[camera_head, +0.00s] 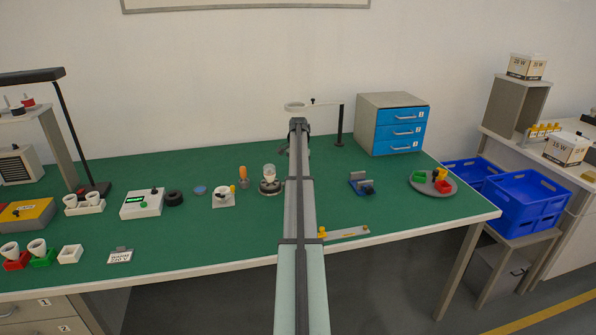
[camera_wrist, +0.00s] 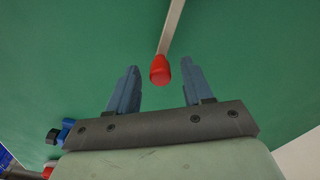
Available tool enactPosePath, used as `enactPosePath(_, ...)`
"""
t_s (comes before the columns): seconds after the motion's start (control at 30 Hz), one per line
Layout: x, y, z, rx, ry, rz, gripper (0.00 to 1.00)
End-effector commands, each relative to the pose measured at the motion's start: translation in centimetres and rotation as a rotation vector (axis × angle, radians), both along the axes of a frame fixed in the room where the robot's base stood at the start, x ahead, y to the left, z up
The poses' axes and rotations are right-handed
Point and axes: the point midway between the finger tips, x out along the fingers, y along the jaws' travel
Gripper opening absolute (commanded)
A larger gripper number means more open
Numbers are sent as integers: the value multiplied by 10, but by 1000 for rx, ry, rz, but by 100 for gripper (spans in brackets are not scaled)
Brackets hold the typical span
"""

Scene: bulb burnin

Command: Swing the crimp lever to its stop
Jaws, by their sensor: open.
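The red knob (camera_wrist: 160,70) of the crimp lever shows in the wrist view, at the end of a thin pale lever bar (camera_wrist: 172,25) that runs out of the top of the picture. My gripper (camera_wrist: 160,76) is open, with one blue-grey finger on each side of the knob in that view. Gaps show on both sides, and I see no contact. Whether the knob lies at fingertip depth or below it, I cannot tell. In the head view my arm covers the middle of the bench; the red knob and my fingers are hidden there. The lever's pivot and stop are not visible.
A pale strip with a yellow knob (camera_head: 345,233) lies near the front edge. A bulb on a dark base (camera_head: 270,186) stands close left. Green bench (camera_head: 400,215) is clear at front right.

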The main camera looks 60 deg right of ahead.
Motion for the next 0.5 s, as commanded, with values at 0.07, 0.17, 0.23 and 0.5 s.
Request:
enactPosePath(0.07,0,0,0,0,0,0,51)
enactPosePath(0.17,0,0,0,0,0,0,51)
enactPosePath(0.23,0,0,0,0,0,0,44)
enactPosePath(0.5,0,0,0,0,0,0,18)
